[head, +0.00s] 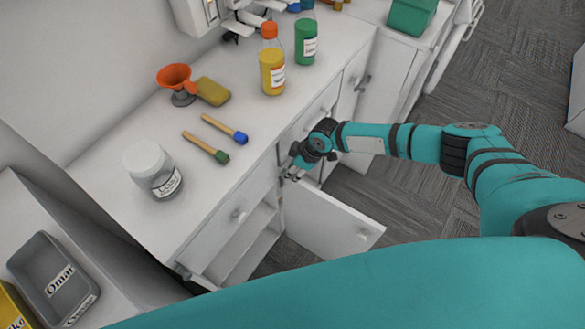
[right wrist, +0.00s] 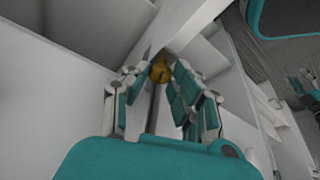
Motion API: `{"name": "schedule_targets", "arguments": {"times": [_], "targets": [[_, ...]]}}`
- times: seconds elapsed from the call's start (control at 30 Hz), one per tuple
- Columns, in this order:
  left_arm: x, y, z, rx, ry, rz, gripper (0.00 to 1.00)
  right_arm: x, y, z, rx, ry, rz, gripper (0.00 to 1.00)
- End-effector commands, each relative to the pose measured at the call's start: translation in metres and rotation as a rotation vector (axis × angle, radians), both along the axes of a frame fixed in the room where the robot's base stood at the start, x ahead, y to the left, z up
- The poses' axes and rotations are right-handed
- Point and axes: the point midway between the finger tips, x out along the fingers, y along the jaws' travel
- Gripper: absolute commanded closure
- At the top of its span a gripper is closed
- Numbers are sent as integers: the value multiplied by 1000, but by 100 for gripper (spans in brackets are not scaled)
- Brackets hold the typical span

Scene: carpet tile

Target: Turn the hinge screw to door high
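The hinge screw (right wrist: 160,71) is a small brass-coloured round head in the right wrist view, at the upper edge of the cabinet opening. My right gripper (right wrist: 163,70) has its fingertips drawn in on both sides of the screw and appears closed on it. In the head view my right gripper (head: 292,172) is at the upper hinge side of the open white cabinet door (head: 330,225); the screw is hidden there. The door swings out from the cabinet front, with shelves showing to its left. My left gripper is out of view.
On the white counter (head: 235,180) stand a clear jar (head: 152,170), two brushes (head: 215,138), an orange funnel (head: 175,77), a sponge (head: 212,91), and yellow (head: 271,65) and green (head: 306,40) bottles. A grey tray (head: 55,280) is at lower left. Carpet (head: 400,190) lies open right of the door.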

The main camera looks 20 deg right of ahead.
Motion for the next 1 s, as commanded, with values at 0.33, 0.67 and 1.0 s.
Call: {"name": "schedule_targets", "arguments": {"times": [0.33,0.67,1.0], "targets": [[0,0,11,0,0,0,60,-2,1,3,2,2,-52,100],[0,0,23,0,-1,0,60,-1,1,1,1,-1,-187,100],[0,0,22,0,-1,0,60,0,1,1,1,-2,-184,56]]}}
